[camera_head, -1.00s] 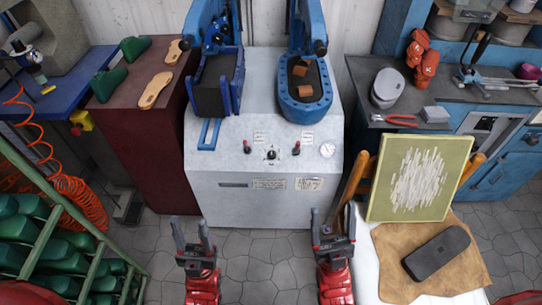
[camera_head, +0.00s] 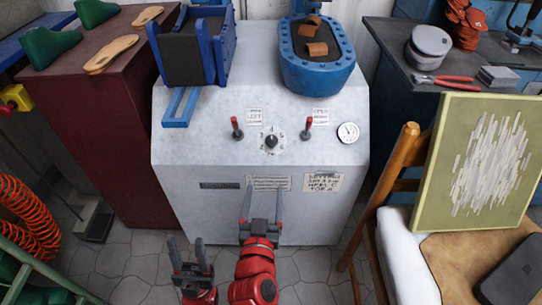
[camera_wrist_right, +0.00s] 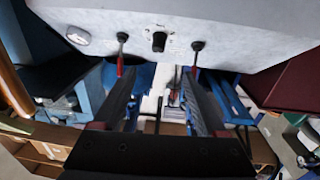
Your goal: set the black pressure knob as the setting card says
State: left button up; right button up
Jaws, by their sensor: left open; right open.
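The black pressure knob (camera_head: 271,142) sits on a round white dial on the sloped front of the pale grey press. It also shows in the right wrist view (camera_wrist_right: 159,41), beyond the fingers. A white card with print (camera_head: 322,183) is on the press's front face, lower right; its text is too small to read surely. My right gripper (camera_head: 264,191) is open and empty, below the knob in the picture and in front of the press. In the right wrist view my right gripper (camera_wrist_right: 159,78) points toward the knob, apart from it. My left gripper (camera_head: 186,242) is open and empty, lower left.
Red-handled levers stand left (camera_head: 236,128) and right (camera_head: 307,129) of the knob. A gauge (camera_head: 348,132) is further right. A wooden chair (camera_head: 399,165) holding a framed panel (camera_head: 473,165) stands at right. A maroon cabinet (camera_head: 95,130) is at left.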

aim_at(271, 145)
jog(key=w, duration=0.5)
jog(key=w+d, duration=0.1)
jog(key=w, duration=1.1)
jog(key=shift+w+d, duration=0.15)
jog(key=shift+d, duration=0.1)
grip_shut()
